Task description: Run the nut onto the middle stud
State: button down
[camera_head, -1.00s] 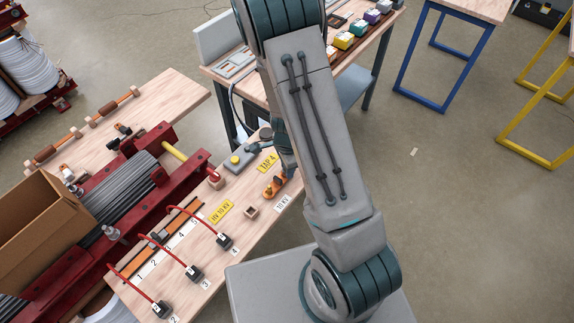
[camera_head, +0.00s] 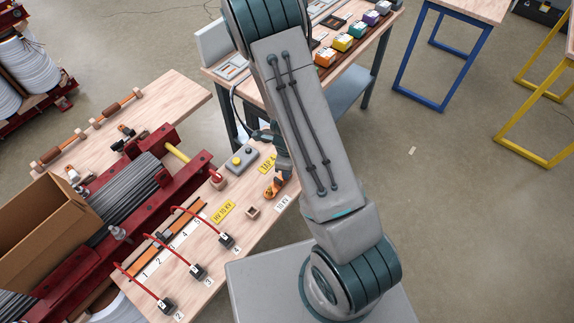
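My gripper (camera_head: 283,165) is at the right edge of the near wooden bench (camera_head: 215,268), largely hidden behind my own forearm. It is just above a small orange fitting (camera_head: 273,187) beside the 10 kV label. Whether its fingers are open or hold something cannot be seen. I cannot make out the nut or the middle stud for certain. A small open wooden box (camera_head: 253,211) stands just in front of the orange fitting; its contents are too small to tell.
Black blocks with red leads (camera_head: 197,271) stand along the bench's front. A grey pad with a yellow button (camera_head: 241,161) lies left of my gripper. Red beams clamp the grey laminated core (camera_head: 130,190), with a cardboard box (camera_head: 45,235) on the left.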

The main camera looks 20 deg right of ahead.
jog(key=shift+m, duration=1)
jog(key=shift+r+p, duration=0.1)
jog(key=shift+p, duration=0.25)
jog(key=shift+r+m+p, duration=0.1)
jog(key=shift+m+p, duration=0.5)
jog(key=shift+m, duration=0.4)
jog(key=shift+m+p, duration=0.5)
jog(key=shift+m, duration=0.8)
jog(key=c, duration=1)
grip_release()
jog(key=shift+c, duration=0.2)
